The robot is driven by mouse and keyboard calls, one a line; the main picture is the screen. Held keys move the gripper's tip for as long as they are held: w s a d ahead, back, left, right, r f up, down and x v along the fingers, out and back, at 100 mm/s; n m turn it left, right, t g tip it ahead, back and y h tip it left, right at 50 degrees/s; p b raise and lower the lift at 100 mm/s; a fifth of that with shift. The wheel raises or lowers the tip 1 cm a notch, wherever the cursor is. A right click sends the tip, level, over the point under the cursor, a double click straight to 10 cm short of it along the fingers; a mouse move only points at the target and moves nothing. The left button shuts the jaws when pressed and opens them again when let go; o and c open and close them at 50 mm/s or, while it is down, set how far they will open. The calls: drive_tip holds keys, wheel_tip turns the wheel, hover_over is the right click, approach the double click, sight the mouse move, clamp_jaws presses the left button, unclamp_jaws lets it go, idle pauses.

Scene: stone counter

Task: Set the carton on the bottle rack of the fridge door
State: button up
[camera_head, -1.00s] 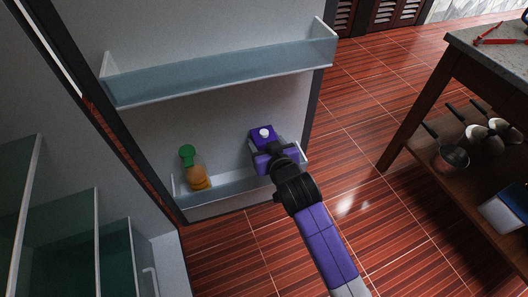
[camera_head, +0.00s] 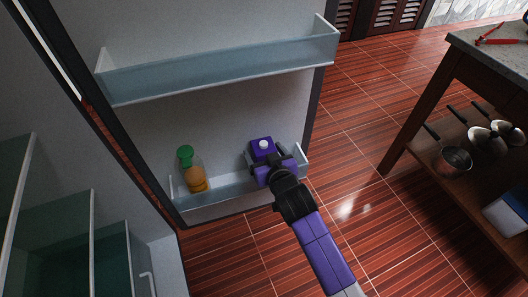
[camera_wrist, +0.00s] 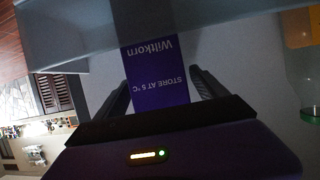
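The purple carton (camera_head: 262,146) with a white cap stands roughly upright at the right end of the door's lower bottle rack (camera_head: 225,192). Its lower part is hidden by my gripper, so its contact with the rack floor cannot be seen. My gripper (camera_head: 269,160) is around the carton from the front. In the wrist view, the carton's printed purple side (camera_wrist: 158,75) lies between my two spread fingers (camera_wrist: 161,80). A gap shows beside the right finger, so the gripper looks open.
An orange bottle with a green cap (camera_head: 190,172) stands at the rack's left end. A clear upper shelf (camera_head: 220,70) runs above the carton. Fridge shelves (camera_head: 70,240) are at left. A counter (camera_head: 495,55) with pans (camera_head: 456,160) below is at right; open floor lies between.

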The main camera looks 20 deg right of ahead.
drive_tip(key=shift+r, duration=0.1)
drive_tip(key=shift+s+r, duration=0.15)
drive_tip(key=shift+s, duration=0.05)
drive_tip(key=d+p+v, duration=0.1)
drive_tip(key=p+v, duration=0.2)
drive_tip(key=v, duration=0.8)
drive_tip(key=shift+s+a, duration=0.3)
drive_tip(key=shift+a, duration=0.2)
drive_tip(key=s+y, duration=0.1)
drive_tip(key=s, duration=1.8)
drive_tip(key=s+r+n+t, duration=0.1)
drive_tip(key=s+r, duration=0.8)
drive_tip(key=s, duration=0.4)
drive_tip(key=shift+s+d+r+t, duration=0.25)
drive_tip(key=shift+s+d+t, duration=0.05)
drive_tip(key=shift+d, duration=0.15)
